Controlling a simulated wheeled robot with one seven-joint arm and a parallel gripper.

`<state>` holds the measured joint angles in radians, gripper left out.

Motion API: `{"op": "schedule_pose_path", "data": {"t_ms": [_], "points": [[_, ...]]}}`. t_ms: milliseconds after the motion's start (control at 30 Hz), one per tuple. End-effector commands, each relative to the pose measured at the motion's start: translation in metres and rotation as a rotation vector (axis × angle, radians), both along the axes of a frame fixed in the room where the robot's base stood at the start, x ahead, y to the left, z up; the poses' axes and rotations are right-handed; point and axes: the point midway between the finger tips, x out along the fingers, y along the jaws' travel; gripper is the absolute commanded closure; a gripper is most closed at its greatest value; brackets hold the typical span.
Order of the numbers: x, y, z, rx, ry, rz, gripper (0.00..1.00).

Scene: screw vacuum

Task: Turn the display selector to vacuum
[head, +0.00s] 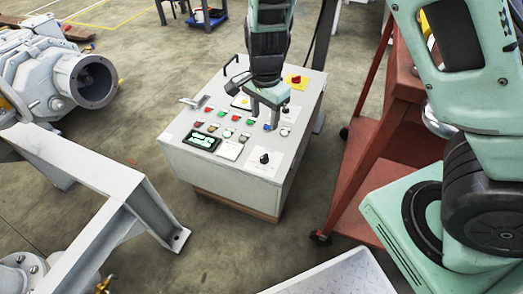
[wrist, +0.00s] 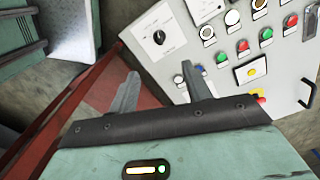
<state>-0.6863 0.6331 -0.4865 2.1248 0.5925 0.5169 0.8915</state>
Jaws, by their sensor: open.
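A black selector knob (head: 264,158) sits on a white plate at the near right corner of a grey control cabinet's top (head: 180,138). It also shows in the wrist view (wrist: 159,38), above the gap between my fingers. Its label is too small to read. A lit green display (head: 202,141) is at the panel's near left. My gripper (head: 264,110) is over the panel, farther back than the black knob and apart from it. In the wrist view my gripper (wrist: 160,70) has its two fingers spread with nothing between them.
A small silver knob (head: 285,131) is near the right edge. A red switch on a yellow plate (head: 296,80) is at the back right. A red frame (head: 355,175) stands right of the cabinet; grey machinery (head: 60,80) stands left.

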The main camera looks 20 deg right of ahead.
Motion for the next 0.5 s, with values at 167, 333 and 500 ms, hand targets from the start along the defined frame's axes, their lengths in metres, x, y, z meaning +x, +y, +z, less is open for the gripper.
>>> {"op": "schedule_pose_path", "data": {"t_ms": [167,333,500], "points": [[-0.001,-0.001,-0.04,-0.001,0.004,-0.001,0.51],[-0.001,0.0,-0.076,0.0,0.003,0.001,0.51],[-0.001,0.0,-0.111,0.0,0.003,0.001,0.51]]}}
